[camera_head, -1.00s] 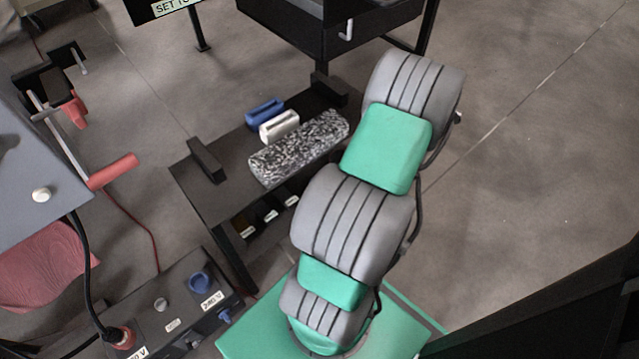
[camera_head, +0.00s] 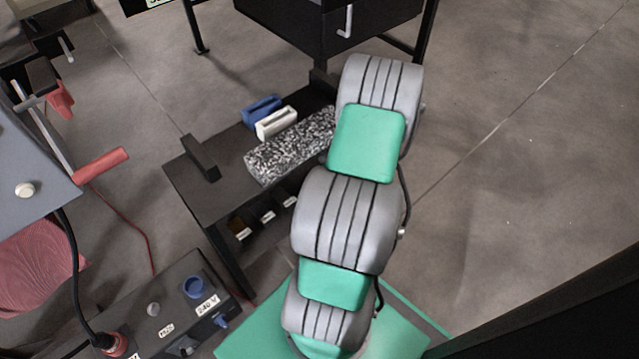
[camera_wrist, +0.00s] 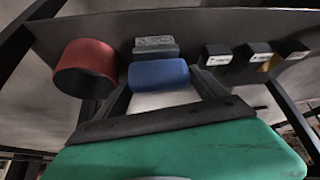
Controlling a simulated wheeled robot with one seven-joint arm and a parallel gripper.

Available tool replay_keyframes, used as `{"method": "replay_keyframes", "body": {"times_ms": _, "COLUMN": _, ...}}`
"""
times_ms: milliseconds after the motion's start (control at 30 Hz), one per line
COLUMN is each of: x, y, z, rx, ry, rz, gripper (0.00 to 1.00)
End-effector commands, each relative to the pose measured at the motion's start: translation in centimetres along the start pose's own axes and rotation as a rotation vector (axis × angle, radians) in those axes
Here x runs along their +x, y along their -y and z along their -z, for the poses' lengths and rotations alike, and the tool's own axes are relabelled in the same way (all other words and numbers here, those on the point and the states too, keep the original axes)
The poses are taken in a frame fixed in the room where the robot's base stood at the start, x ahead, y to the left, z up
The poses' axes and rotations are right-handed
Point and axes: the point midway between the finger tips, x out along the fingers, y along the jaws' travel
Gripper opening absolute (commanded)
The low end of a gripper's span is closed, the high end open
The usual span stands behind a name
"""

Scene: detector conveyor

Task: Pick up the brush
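I cannot make out a brush for certain. In the head view a blue block (camera_head: 262,108), a white block (camera_head: 276,123) and a black-and-white speckled roll (camera_head: 290,148) lie side by side on a low dark bench (camera_head: 195,188). In the wrist view the two dark fingers of my gripper (camera_wrist: 161,82) are spread apart. A blue rounded piece (camera_wrist: 158,73) and a white piece (camera_wrist: 163,98) show between them, with no clear grip. In the head view my arm hides the gripper.
A red cylinder (camera_wrist: 86,68) and several small labelled boxes (camera_wrist: 216,57) flank the fingers in the wrist view. A black box (camera_head: 202,160) stands on the bench. A control box with a blue knob (camera_head: 198,287) stands at lower left. The floor at right is clear.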

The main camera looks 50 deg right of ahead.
Motion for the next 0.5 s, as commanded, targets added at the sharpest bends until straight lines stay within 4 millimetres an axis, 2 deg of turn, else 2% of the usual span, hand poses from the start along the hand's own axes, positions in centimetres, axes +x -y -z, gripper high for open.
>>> {"method": "replay_keyframes", "body": {"times_ms": 67, "x": -0.01, "y": -0.01, "z": -0.01, "rx": 0.000, "ry": 0.000, "rz": 0.000, "gripper": 0.72}}
{"method": "replay_keyframes", "body": {"times_ms": 500, "x": -0.02, "y": -0.02, "z": -0.02, "rx": 0.000, "ry": 0.000, "rz": 0.000, "gripper": 0.36}}
